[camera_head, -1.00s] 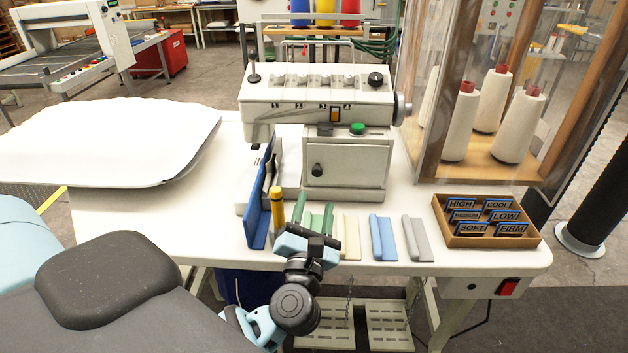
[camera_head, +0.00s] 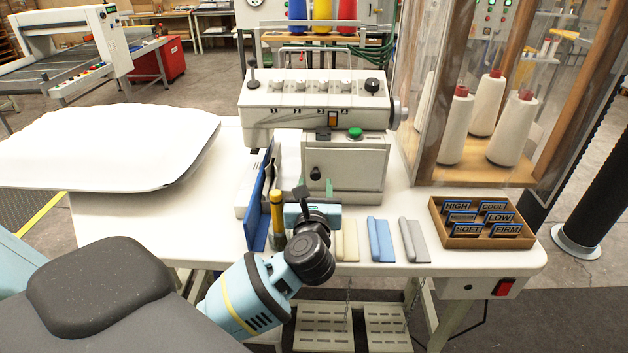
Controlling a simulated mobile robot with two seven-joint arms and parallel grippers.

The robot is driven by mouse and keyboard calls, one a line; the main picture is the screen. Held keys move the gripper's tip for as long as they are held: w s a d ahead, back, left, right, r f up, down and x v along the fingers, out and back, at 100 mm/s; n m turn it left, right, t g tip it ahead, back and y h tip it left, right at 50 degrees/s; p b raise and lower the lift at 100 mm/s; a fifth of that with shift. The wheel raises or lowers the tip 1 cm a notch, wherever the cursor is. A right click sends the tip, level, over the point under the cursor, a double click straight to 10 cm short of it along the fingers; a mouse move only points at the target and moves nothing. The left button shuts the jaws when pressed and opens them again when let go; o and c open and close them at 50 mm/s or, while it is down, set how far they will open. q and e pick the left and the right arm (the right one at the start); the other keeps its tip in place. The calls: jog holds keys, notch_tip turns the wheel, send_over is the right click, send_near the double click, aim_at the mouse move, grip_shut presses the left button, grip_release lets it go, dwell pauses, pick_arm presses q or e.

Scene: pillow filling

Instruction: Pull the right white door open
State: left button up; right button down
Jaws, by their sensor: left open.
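The white door (camera_head: 350,165) is on the front of the white sewing machine, at its right side. It looks closed, with a black knob (camera_head: 316,173) near its left edge. My left gripper (camera_head: 315,190) is at the front of the machine, just below the knob in the picture. Its dark fingers point toward the door and are open, and I see nothing held between them. Whether a finger touches the knob cannot be told. My right gripper is not in view.
A blue upright panel (camera_head: 258,205) and a yellow-topped tool (camera_head: 277,212) stand close left of the gripper. A wooden tray (camera_head: 455,239) of labels and a clear thread cabinet (camera_head: 430,150) stand further right.

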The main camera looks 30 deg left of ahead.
pick_arm(q)
jog(key=shift+x, duration=1.45)
grip_shut()
